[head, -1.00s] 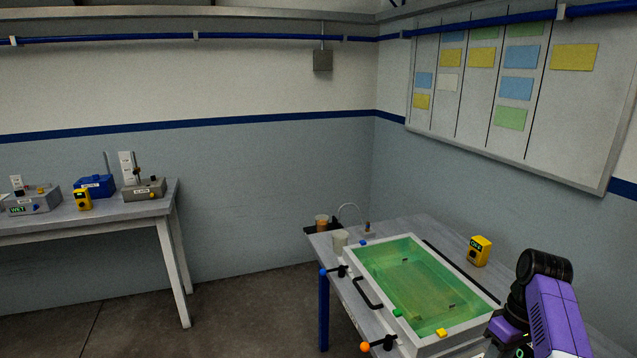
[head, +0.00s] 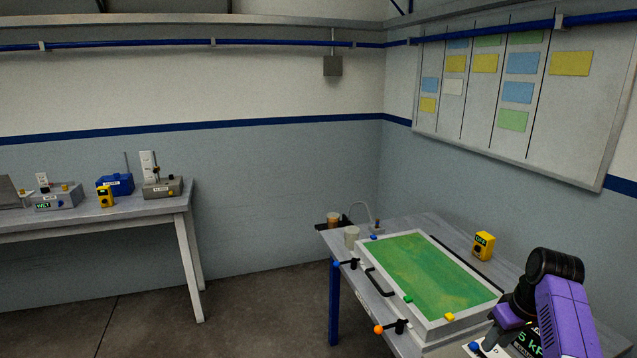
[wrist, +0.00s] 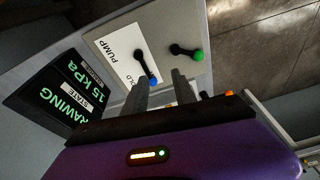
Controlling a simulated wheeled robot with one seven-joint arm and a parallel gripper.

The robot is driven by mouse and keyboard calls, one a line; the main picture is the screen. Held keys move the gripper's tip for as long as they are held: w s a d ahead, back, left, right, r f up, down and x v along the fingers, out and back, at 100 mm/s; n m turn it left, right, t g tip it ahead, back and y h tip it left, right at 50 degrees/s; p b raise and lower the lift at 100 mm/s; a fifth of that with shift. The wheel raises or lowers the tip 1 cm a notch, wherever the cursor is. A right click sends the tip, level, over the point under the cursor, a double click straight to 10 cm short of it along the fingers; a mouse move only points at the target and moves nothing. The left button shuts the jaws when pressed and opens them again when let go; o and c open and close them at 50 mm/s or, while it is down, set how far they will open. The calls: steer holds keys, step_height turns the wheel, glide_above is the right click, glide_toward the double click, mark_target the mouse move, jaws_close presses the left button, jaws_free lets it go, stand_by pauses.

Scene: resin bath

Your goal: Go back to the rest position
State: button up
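My gripper (wrist: 161,88) is open in the wrist view, its two grey fingers apart with nothing clamped between them. A blue-tipped black lever (wrist: 146,68) on the pump panel shows just beyond the fingertips, towards the left one; I cannot tell if they touch. A green-tipped lever (wrist: 187,52) is farther right. A dark display (wrist: 72,84) reads "DRAWING" and "15 kPa". The bath (head: 383,281) holds opaque green with yellowish patches.
A bench (head: 150,207) with instruments stands at left. Floor (head: 240,320) between them is clear.

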steer(key=w+d+m+t+h, duration=0.2)
steer(key=w+d+t+h, duration=0.1)
steer(key=w+t, duration=0.15)
steer(key=s+a+f+m+t+h, duration=0.1)
steer(key=s+a+t, duration=0.4)
steer(key=s, duration=0.4)
steer(key=s+a+t+h, duration=0.1)
steer(key=s+a+t, duration=0.2)
steer(key=s+a, duration=0.5)
steer(key=s+a+r+y, duration=0.1)
steer(key=s+a, duration=0.3)
steer(key=s, duration=0.8)
steer(key=s+a+r+y, duration=0.2)
steer(key=s+a+r, duration=0.1)
steer(key=s, duration=0.9)
steer(key=s+a+r+n+y, duration=0.1)
steer(key=s+a+r, duration=0.2)
steer(key=s, duration=1)
steer(key=a, duration=0.3)
